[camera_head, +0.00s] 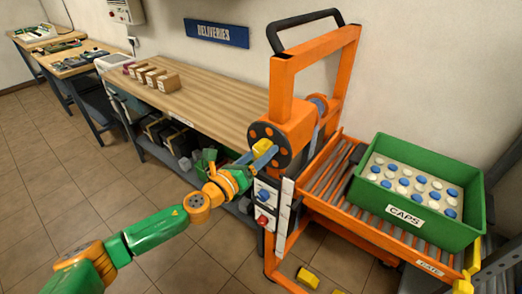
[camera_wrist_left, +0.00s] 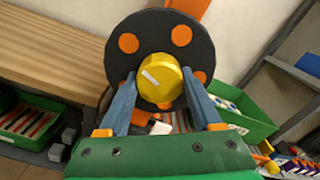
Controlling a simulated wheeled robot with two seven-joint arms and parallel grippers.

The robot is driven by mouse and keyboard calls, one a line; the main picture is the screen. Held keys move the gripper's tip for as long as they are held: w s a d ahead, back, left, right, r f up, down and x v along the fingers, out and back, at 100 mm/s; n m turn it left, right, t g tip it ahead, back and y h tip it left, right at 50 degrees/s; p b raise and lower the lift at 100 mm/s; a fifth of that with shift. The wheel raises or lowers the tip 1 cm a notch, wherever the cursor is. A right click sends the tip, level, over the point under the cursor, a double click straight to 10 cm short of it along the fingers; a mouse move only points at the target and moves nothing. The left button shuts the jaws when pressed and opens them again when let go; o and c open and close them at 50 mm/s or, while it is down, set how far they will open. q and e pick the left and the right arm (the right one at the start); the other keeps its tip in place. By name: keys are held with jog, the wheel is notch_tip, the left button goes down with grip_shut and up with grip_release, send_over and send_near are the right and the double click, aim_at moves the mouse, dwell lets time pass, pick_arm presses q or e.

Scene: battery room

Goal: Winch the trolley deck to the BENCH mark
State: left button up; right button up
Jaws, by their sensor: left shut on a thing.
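The orange trolley (camera_head: 282,95) stands beside the bench, with a dark winch wheel (camera_head: 284,134) with orange spots on its near side. The wheel's yellow knob (camera_head: 261,147) faces my left gripper (camera_head: 262,157), which is shut on it. In the left wrist view, the yellow knob (camera_wrist_left: 159,77) sits between both blue fingers in front of the wheel (camera_wrist_left: 118,66). The roller deck (camera_head: 318,184) carries a green crate (camera_head: 410,222) labelled CAPS, holding white and blue caps. A white marked strip (camera_head: 284,214) runs down the trolley post; its lettering is too small to read.
The wooden bench (camera_head: 205,91) stands left of the trolley, with small boxes (camera_head: 168,82) on top and crates below. A control panel (camera_head: 265,205) with blue and red knobs is beside the post. Yellow pedals (camera_head: 308,278) are low down. Tiled floor at left is clear.

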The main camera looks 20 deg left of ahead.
pick_arm(q)
jog(key=m+p, duration=0.1)
jog(key=m, duration=0.4)
jog(key=shift+f, duration=0.1)
jog(key=shift+m+p, duration=0.6)
jog(key=shift+m, duration=1.8)
jog(key=o, duration=1.4)
jog(key=shift+a, duration=0.1)
jog(key=b+v, duration=0.1)
jog(key=v, duration=0.6)
